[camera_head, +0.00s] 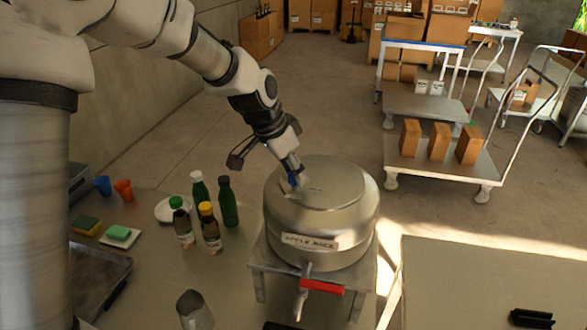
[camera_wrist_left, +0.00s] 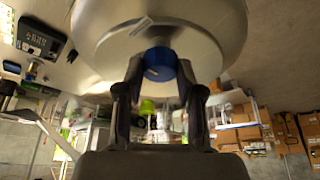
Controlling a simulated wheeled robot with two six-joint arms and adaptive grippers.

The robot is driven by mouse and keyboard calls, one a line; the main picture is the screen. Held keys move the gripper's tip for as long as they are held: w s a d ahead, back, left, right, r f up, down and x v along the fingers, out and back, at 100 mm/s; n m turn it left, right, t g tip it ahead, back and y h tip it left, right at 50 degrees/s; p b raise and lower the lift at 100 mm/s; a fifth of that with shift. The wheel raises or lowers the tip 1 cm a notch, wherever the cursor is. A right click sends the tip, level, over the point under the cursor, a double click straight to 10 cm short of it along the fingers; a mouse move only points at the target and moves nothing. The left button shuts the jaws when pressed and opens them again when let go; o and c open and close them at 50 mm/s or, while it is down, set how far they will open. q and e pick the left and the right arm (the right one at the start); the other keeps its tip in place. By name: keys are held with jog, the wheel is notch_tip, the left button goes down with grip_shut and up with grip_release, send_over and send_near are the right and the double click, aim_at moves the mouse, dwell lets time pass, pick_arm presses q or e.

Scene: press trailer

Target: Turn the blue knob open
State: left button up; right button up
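The blue knob (camera_wrist_left: 160,63) sits on the metal body of a large round steel vessel (camera_wrist_left: 214,24). My left gripper (camera_head: 296,176) comes down at the vessel's upper left edge. In the wrist view its two fingers (camera_wrist_left: 160,75) lie on either side of the knob and appear to touch it. My right gripper is not in view.
Green bottles (camera_head: 228,201), a yellow-capped bottle (camera_head: 210,229), a white plate (camera_head: 172,209), cups and sponges stand left of the vessel. A metal cup (camera_head: 194,310) is at the front. Carts with boxes stand behind on open floor.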

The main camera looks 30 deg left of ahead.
pick_arm(q)
jog(key=shift+f+n, duration=0.15)
jog(key=shift+n, duration=0.25)
jog(key=shift+s+d+n+y, duration=0.15)
jog(key=shift+n+y, duration=0.35)
jog(key=shift+n, duration=0.5)
jog(key=n+y+b, duration=0.1)
jog(key=n, duration=0.1)
jog(key=shift+f+n, duration=0.15)
jog(key=shift+n, duration=0.15)
jog(key=n+y+b, duration=0.1)
jog(key=n, duration=0.1)
jog(key=shift+d+f+n, duration=0.1)
jog(key=shift+d+n, duration=0.05)
jog(key=shift+n, duration=0.15)
jog(key=n+y+b, duration=0.1)
jog(key=n+b, duration=0.1)
jog(key=n, duration=0.1)
jog(key=shift+d+n+b, duration=0.1)
jog(key=shift+n+b, duration=0.25)
jog(key=shift+n, duration=0.05)
jog(key=n, duration=0.1)
jog(key=n+y+b, duration=0.1)
jog(key=shift+w+n+g, duration=0.2)
jog(key=shift+n+g, duration=0.1)
jog(key=shift+g, duration=0.1)
jog(key=shift+d+r+n+g+y, duration=0.15)
jog(key=shift+n+g+y, duration=0.35)
jog(key=shift+n, duration=1.2)
